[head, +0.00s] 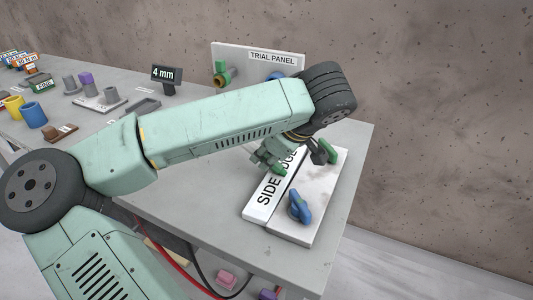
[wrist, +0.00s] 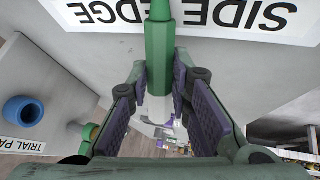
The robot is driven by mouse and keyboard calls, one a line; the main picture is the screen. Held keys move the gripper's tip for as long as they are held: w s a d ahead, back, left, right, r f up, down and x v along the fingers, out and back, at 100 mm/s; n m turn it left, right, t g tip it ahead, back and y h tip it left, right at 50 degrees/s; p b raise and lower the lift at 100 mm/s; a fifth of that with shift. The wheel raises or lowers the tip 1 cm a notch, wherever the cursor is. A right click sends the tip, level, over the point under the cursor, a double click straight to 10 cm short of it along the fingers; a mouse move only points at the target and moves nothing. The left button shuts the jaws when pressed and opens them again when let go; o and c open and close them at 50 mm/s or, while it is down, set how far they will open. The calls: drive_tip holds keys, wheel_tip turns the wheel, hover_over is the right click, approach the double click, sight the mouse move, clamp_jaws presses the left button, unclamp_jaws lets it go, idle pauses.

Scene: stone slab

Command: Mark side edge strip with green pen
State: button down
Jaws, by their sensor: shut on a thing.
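The side edge strip (head: 257,210) is a white band with black "SIDE EDGE" lettering on the slab (head: 312,205). It also crosses the top of the wrist view (wrist: 205,22), lettering upside down. In the wrist view my gripper (wrist: 157,88) is shut on the green pen (wrist: 159,55), with a purple-padded finger on each side. The pen's upper part overlaps the strip between the two words. Its tip runs out of the frame, so I cannot tell whether it touches.
A blue clamp (head: 300,207) and a green clamp (head: 330,151) sit on the slab. The trial panel (head: 258,47) stands behind my arm. A 4 mm sign (head: 166,75) and cups (head: 33,115) are left on the table. The table's front middle is bare.

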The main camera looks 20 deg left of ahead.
sight(253, 147)
drive_tip(key=shift+w+a+b, duration=0.1)
drive_tip(key=shift+a+b, duration=1.6)
drive_tip(key=shift+a, duration=0.1)
idle(2.5)
idle(0.4)
drive_tip(key=shift+r+p, duration=2.05)
drive_tip(key=shift+r, duration=1.5)
drive_tip(key=shift+f, duration=0.1)
